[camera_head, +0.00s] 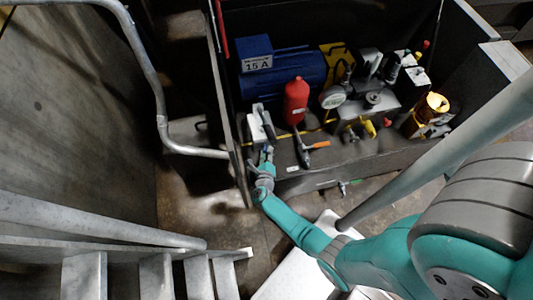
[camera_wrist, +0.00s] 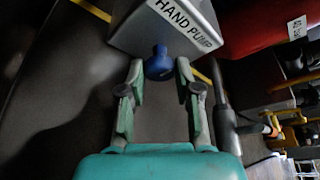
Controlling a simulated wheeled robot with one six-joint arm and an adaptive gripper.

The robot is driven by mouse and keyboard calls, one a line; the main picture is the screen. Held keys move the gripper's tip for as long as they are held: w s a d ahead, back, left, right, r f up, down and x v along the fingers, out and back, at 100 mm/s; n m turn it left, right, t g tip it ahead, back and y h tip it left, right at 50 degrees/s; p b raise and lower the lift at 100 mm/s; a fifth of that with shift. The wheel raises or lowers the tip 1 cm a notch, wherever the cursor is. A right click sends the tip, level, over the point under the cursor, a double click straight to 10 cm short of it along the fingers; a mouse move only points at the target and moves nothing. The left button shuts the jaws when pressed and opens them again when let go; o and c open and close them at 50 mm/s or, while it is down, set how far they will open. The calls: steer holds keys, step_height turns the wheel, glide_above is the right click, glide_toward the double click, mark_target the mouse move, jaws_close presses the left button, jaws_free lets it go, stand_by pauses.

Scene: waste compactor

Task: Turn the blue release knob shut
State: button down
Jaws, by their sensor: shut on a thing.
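The blue release knob (camera_wrist: 158,64) sticks out below a grey block labelled HAND PUMP (camera_wrist: 175,28) in the wrist view. My gripper (camera_wrist: 160,68) has its two fingertips on either side of the knob and is shut on it. In the head view, my gripper (camera_head: 266,153) reaches the front of the pale hand pump block (camera_head: 257,130). There the knob is hidden or too small to make out. I cannot tell how far the knob is turned.
A red cylinder (camera_head: 296,101) stands right of the pump block, with an orange-handled lever (camera_head: 318,145) in front. A blue motor (camera_head: 295,70), a gauge (camera_head: 332,97) and valves are behind and right. Grey railings (camera_head: 150,80) and steps flank the left.

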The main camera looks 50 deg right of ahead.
steer(key=shift+w, duration=0.1)
steer(key=c, duration=0.8)
jaws_free()
steer(key=m+y, duration=0.1)
steer(key=m, duration=0.2)
steer(key=shift+s+d+y, duration=0.15)
steer(key=shift+s+y, duration=0.05)
steer(key=shift+y, duration=0.2)
steer(key=m+t+y, duration=0.1)
steer(key=m+y, duration=0.1)
steer(key=m, duration=0.1)
steer(key=shift+t, duration=0.3)
steer(key=shift+n, duration=0.3)
steer(key=v, duration=1.2)
steer(key=shift+d, duration=0.1)
steer(key=shift+s+a+r+n+t+y, duration=0.5)
steer(key=shift+s+a+r+n, duration=0.75)
steer(key=shift+s+r+n, duration=1.25)
steer(key=shift+s+a+r+n+t+y, duration=0.45)
steer(key=shift+s+a+r+n, duration=1.1)
steer(key=shift+n, duration=1.9)
steer(key=shift+s+a+r+n+t+y, duration=0.5)
steer(key=shift+s+a+r+n, duration=0.75)
steer(key=shift+r+n, duration=1.45)
